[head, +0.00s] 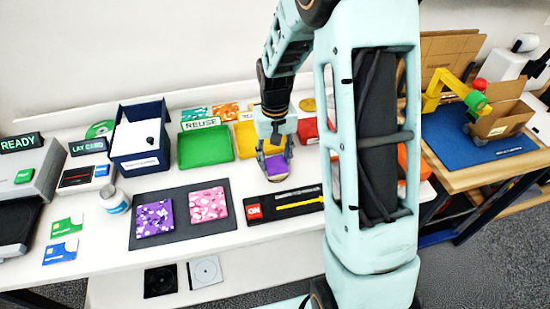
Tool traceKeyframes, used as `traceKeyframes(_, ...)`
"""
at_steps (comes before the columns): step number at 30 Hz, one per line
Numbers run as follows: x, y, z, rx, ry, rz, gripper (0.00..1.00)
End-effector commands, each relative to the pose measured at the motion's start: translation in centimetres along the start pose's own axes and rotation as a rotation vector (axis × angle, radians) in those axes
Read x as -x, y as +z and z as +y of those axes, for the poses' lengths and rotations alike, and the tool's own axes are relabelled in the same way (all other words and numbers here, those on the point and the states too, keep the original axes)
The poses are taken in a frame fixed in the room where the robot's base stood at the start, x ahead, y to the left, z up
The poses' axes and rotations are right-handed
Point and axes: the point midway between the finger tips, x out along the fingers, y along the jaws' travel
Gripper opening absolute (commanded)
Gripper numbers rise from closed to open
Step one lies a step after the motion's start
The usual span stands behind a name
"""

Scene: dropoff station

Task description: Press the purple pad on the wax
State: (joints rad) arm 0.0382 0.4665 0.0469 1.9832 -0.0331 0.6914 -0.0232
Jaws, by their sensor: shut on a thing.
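My gripper (272,150) points down over the white table, right of the green tray, and is shut on a small purple pad (277,164). The pad is just behind the black strip with the red label. I cannot tell whether it touches the table or something under it. A purple patterned square (153,218) and a pink patterned square (208,204) lie side by side on a dark mat (178,239). I cannot make out the wax for certain. My arm hides part of the table to the right of the gripper.
A green tray (205,148) by a REUSE sign, a yellow tray (245,138) and a red tray (307,130) stand behind. A black strip (283,204) lies in front. A navy box (140,140), white jar (115,200) and cards (61,251) are left. A blue mat (462,150) is right.

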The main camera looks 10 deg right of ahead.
Motion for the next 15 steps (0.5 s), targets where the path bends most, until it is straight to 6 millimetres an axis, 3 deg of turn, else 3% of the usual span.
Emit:
traceKeyframes(5,0.1,0.1,0.0,0.0,0.0,-0.003,0.23)
traceKeyframes(15,2.7,0.0,0.0,0.0,0.0,-0.001,0.23)
